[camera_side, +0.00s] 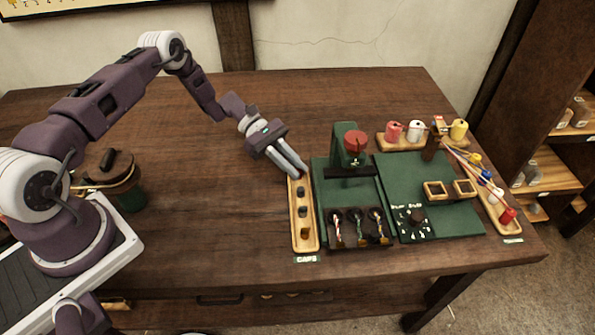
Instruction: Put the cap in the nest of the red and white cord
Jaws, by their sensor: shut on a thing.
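My gripper (302,172) points down at the far end of the long wooden caps tray (294,225). Its fingers are shut on a cap, which is mostly hidden between the fingertips. Two dark caps (301,192) and a brown one sit in the tray nearer the camera. To the right is a dark rack (347,242) of nests with three short cords. The red and white cord (337,228) appears to be the leftmost, nearest the tray. A dark-and-white cord stands in the middle and a yellow and blue one at the right.
A green press (340,145) with a red knob stands behind the rack. A green board (400,175) with square wooden frames and a dial lies right of it. Spools (416,130) and coloured cords are at far right. The table's left middle is clear.

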